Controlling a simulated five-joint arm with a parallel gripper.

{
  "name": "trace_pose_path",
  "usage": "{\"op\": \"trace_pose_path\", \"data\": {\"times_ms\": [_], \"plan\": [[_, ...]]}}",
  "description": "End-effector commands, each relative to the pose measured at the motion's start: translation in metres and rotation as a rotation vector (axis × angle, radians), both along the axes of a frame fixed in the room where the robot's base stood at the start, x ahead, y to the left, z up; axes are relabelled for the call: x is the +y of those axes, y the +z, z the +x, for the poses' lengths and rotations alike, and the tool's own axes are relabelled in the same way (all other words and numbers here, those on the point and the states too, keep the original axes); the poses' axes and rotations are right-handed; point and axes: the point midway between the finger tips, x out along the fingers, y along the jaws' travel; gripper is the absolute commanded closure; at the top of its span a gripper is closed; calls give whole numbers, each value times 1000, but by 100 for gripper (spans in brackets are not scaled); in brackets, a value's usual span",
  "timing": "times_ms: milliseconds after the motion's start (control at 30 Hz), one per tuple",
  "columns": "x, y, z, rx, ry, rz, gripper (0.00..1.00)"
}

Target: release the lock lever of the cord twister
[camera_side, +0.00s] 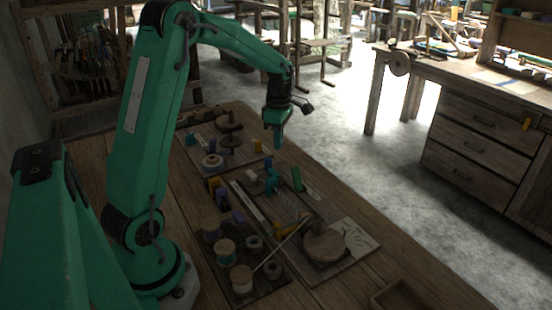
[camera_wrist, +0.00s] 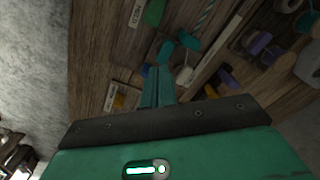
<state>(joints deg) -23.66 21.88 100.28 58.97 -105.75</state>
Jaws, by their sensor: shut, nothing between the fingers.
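My gripper (camera_side: 279,143) hangs shut and empty above the far end of the cord twister's board (camera_side: 353,237). Its closed fingers (camera_wrist: 157,85) point at the board in the wrist view. A teal fitting (camera_side: 272,181) stands on the board, below and apart from my gripper. In the wrist view two teal pieces show just beyond the fingertips, one upright (camera_wrist: 166,51) and one slanted (camera_wrist: 189,41). A twisted cord (camera_side: 286,204) runs from there toward a yellow piece (camera_side: 284,230) and a round wooden disc (camera_side: 324,245). I cannot tell which part is the lock lever.
A green block (camera_side: 297,179) lies beside the teal fitting. Thread spools (camera_side: 225,250) stand on a board nearer my base. A wooden tray (camera_side: 403,295) is at the front right edge.

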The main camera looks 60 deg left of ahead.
Motion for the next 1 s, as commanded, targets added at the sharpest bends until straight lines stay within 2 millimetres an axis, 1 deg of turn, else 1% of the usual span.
{"op": "trace_pose_path", "data": {"times_ms": [400, 600, 800, 1000], "plan": [[19, 9, 20, 4, -443, -14, 100], [25, 13, 26, 5, -603, -20, 100], [28, 14, 29, 6, -679, -25, 100], [28, 15, 29, 6, -691, -24, 100]]}}
